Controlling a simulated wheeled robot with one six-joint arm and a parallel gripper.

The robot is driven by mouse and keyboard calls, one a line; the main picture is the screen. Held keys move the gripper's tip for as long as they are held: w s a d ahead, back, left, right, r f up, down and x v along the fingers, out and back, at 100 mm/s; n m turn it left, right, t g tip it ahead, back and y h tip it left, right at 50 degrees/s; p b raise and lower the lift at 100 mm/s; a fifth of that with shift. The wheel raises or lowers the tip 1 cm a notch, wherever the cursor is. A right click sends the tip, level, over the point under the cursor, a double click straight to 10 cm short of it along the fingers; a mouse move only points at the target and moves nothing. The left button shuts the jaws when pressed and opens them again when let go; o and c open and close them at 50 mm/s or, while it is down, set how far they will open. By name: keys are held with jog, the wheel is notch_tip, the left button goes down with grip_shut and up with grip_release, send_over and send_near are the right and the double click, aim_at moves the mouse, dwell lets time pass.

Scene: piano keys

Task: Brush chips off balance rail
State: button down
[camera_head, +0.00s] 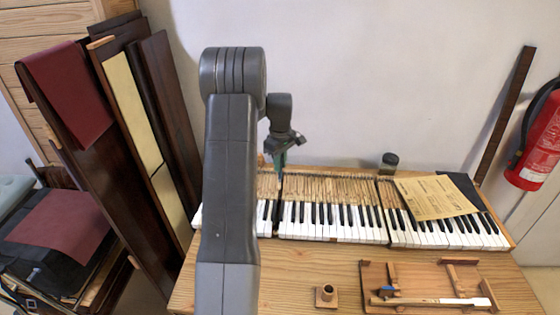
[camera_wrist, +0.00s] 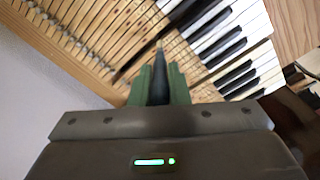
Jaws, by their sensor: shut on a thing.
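My gripper (camera_wrist: 160,82) has green fingers shut on a dark, tapered tool (camera_wrist: 158,88), which looks like a brush. Its thin tip points down at the keyboard. In the head view my gripper (camera_head: 281,158) is above the back left part of the keyboard (camera_head: 330,232). A narrow dark gap (camera_head: 278,215) runs between the keys below it. I cannot tell whether the tip touches anything. The balance rail and any chips are too small or hidden to make out.
A paper sheet (camera_head: 435,197) and a small dark jar (camera_head: 389,163) are at the right and back of the keyboard. A wooden tray (camera_head: 415,275) with tools and a small wooden block (camera_head: 326,295) are on the bench front. Dark panels (camera_head: 112,150) lean at left.

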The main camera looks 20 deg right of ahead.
aim_at(280, 178)
jog(key=shift+f+b, duration=1.3)
jog(key=shift+f, duration=1.2)
jog(key=shift+f+b, duration=0.3)
jog(key=shift+f, duration=0.2)
jog(key=shift+s, duration=0.1)
